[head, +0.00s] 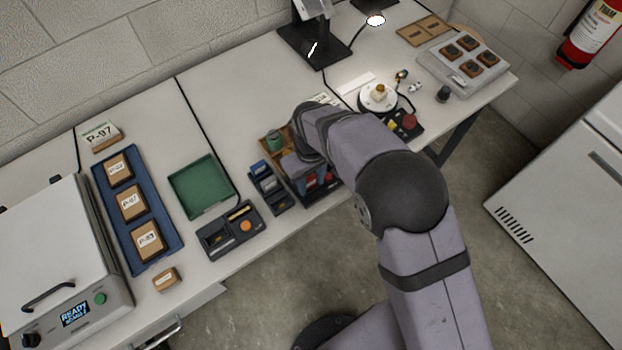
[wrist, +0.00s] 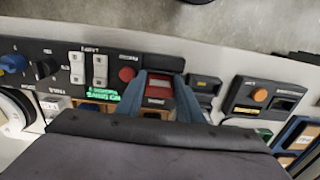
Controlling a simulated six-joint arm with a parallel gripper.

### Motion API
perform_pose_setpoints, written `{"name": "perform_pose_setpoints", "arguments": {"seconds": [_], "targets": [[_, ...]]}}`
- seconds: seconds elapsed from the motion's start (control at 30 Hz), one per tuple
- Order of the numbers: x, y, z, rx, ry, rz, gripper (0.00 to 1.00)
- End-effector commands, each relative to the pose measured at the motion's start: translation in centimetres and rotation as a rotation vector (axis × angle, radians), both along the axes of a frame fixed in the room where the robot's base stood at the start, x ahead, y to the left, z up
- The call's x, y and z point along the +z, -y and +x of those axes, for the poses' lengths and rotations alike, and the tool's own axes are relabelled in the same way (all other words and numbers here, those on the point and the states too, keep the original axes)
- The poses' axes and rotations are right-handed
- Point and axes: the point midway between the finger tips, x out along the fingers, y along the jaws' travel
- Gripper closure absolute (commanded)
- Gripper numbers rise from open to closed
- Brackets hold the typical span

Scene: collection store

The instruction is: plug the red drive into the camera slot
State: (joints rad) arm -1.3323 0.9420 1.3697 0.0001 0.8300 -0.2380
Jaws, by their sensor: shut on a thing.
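My gripper (wrist: 160,98) is shut on the red drive (wrist: 159,83), a small red block with a pale label, held between two blue-grey fingers. In the head view my gripper (head: 316,180) is low over the bench's front edge, and my arm covers much of that area. A dark control panel (wrist: 60,55) with switches, a red button and green display text lies left of the drive in the wrist view. Dark housing shows just behind the drive. I cannot make out the camera slot, nor whether the drive touches anything below.
A small dark rack (head: 268,187) and a black box with an orange button (head: 228,230) stand left of my gripper in the head view. A green tray (head: 200,188) and blue tray (head: 135,210) lie farther left. A red-buttoned device (head: 408,124) is to the right.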

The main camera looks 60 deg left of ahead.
Motion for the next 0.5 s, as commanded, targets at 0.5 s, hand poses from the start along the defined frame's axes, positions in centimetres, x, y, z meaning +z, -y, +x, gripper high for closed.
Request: {"name": "perform_pose_setpoints", "arguments": {"seconds": [0.5], "targets": [[-0.78,-0.04,0.01,0.0,0.0,0.001,0.58]]}}
